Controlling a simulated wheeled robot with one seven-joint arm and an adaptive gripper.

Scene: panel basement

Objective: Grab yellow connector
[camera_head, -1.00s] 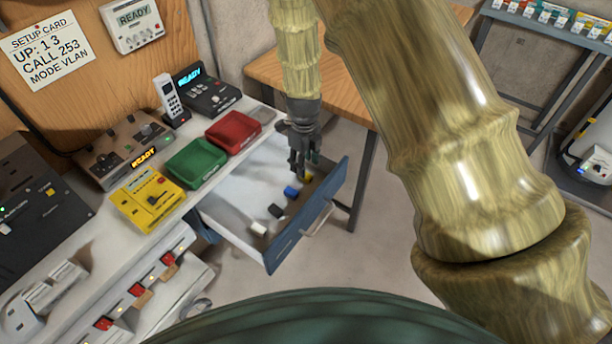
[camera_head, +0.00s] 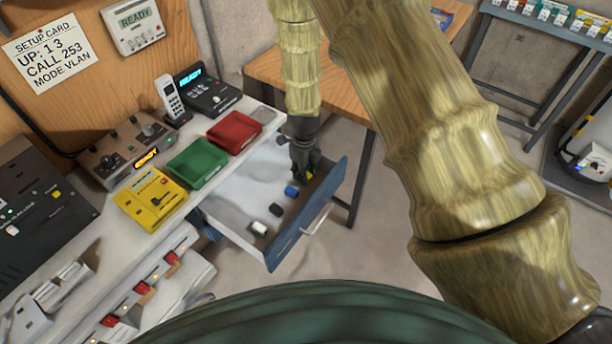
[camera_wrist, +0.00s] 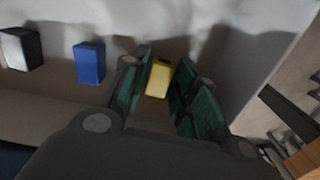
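The yellow connector (camera_wrist: 159,79) stands in the open drawer, near its far end. In the head view, only a bit of the yellow connector (camera_head: 310,177) shows beside my fingers. My gripper (camera_head: 304,174) is lowered into the drawer over it. In the wrist view, my gripper (camera_wrist: 160,92) is open, with green-padded fingers on either side of the connector. I cannot tell whether either finger touches it.
A blue connector (camera_head: 291,191), a black one (camera_head: 276,210) and a white one (camera_head: 259,228) stand in a row in the drawer (camera_head: 300,236). Its walls are close to my gripper. Green (camera_head: 197,163) and red (camera_head: 235,132) trays sit on the bench above.

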